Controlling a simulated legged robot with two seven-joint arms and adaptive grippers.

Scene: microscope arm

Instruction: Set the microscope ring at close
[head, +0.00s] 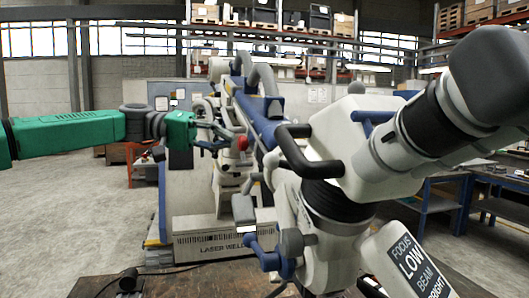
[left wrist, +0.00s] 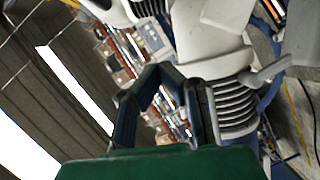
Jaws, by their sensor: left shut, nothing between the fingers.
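The microscope (head: 345,135) is a large white and grey body with a dark eyepiece tube (head: 430,125) at the upper right. A black ribbed ring (head: 328,203) sits under its head. In the left wrist view a grey ribbed collar (left wrist: 235,108) with a small side lever (left wrist: 265,72) shows right of the fingers; I cannot tell whether it is the same ring. My left gripper (head: 233,141) reaches in from the left, left of the microscope head. Its dark blue fingers (left wrist: 158,72) meet at the tips, shut and empty, apart from the black ring. My right gripper is not in view.
A panel (head: 408,265) reading FOCUS LOW, BEAM BRIGHT is at the lower right. A black handle (head: 300,155) and a blue arm (head: 255,115) stand close to my left gripper. A laser welding machine (head: 215,215) is behind. The floor at left is open.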

